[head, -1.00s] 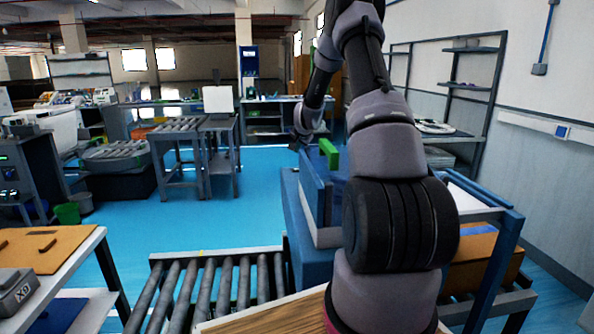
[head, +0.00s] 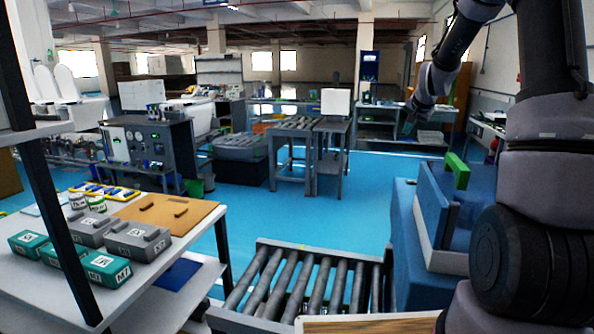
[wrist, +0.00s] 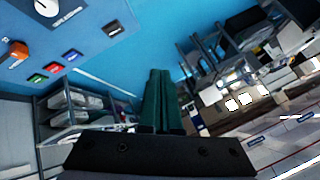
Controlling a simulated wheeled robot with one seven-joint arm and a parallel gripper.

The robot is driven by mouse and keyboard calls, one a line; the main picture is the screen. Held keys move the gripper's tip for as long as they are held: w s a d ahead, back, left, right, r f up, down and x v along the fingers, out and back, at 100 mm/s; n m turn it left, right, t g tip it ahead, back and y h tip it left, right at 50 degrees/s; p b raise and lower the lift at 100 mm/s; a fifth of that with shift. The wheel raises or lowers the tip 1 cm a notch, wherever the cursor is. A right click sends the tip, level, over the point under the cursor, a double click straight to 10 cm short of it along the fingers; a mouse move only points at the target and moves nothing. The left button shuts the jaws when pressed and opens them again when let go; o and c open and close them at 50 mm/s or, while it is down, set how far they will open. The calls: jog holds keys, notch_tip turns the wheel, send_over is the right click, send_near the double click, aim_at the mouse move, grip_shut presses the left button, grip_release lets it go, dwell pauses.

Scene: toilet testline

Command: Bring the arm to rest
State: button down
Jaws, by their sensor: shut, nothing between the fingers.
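My arm rises at the right of the head view, bends over at the top and reaches down toward the room's far side. My gripper (head: 408,126) hangs at its end in the air, small and dark, above and beyond the blue machine. In the wrist view the two green fingers of my gripper (wrist: 160,75) lie side by side, shut and empty. Nothing touches the fingers. The upper part of the arm is cut off by the picture's top edge.
A blue machine (head: 407,230) with a green block (head: 457,170) stands close by my arm. A roller conveyor (head: 310,275) lies in front. A white table (head: 190,245) with teal and grey boxes stands left. The blue floor (head: 315,225) between is clear. The wrist view shows a blue control panel (wrist: 75,30).

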jog(key=s+a+r+n, duration=0.1)
jog(key=s+a+r, duration=0.25)
jog(key=s, duration=0.35)
jog(key=s+a+r+n+y, duration=0.1)
jog(key=s+a+r, duration=0.25)
jog(key=s, duration=0.25)
jog(key=s+a+r+n, duration=0.1)
jog(key=s+a+r, duration=0.1)
jog(key=s+r, duration=0.4)
jog(key=s+a+n, duration=0.1)
jog(key=s+a, duration=0.1)
jog(key=s, duration=0.8)
jog(key=s+a+f+g+y, duration=0.1)
jog(key=s+a, duration=0.1)
jog(key=s, duration=0.9)
jog(key=shift+f+n+g, duration=0.2)
jog(key=shift+n+g, duration=0.1)
jog(key=shift+n, duration=0.1)
